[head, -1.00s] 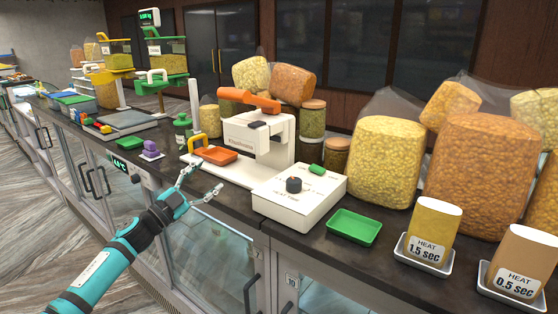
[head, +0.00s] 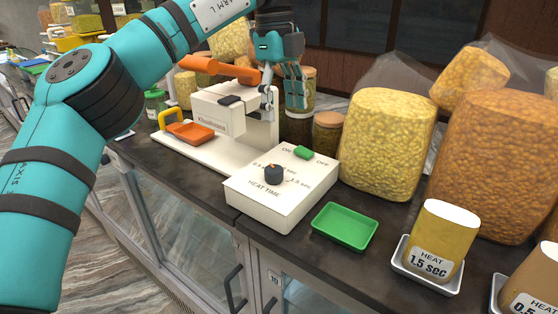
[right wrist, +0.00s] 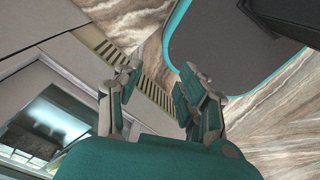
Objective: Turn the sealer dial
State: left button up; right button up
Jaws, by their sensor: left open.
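The sealer dial (head: 274,174) is a dark round knob on top of a white control box (head: 258,207) marked HEAT TIME, with 0.5 sec and 1.5 sec printed around it. A green ON/OFF switch (head: 303,152) sits behind the dial. The white sealer (head: 222,112) with an orange lever (head: 212,66) joins the box at the left. My left gripper (head: 283,104) is open, points down above and behind the dial, and touches neither dial nor switch. My right gripper (right wrist: 160,72) shows only in the right wrist view, open and empty over the floor.
A green tray (head: 345,227) lies right of the box. A pouch marked HEAT 1.5 sec (head: 440,240) stands farther right in a white tray. Jars (head: 328,132) and large snack bags (head: 385,143) stand behind.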

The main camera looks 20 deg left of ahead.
pick_arm(q)
jog(key=a+r+y, duration=0.1)
jog(key=r, duration=0.1)
jog(key=n+p, duration=0.1)
send_over(274, 168)
notch_tip(274, 168, down, 5)
notch_tip(274, 168, down, 11)
jog(key=p, duration=0.4)
jog(key=shift+s+r, duration=0.1)
jog(key=shift+s, duration=0.05)
jog(key=shift+f, duration=0.65)
pick_arm(e)
notch_tip(274, 168, up, 5)
jog(key=shift+d+r, duration=0.1)
jog(key=shift+r, duration=0.05)
pick_arm(q)
jog(key=c, duration=1.2)
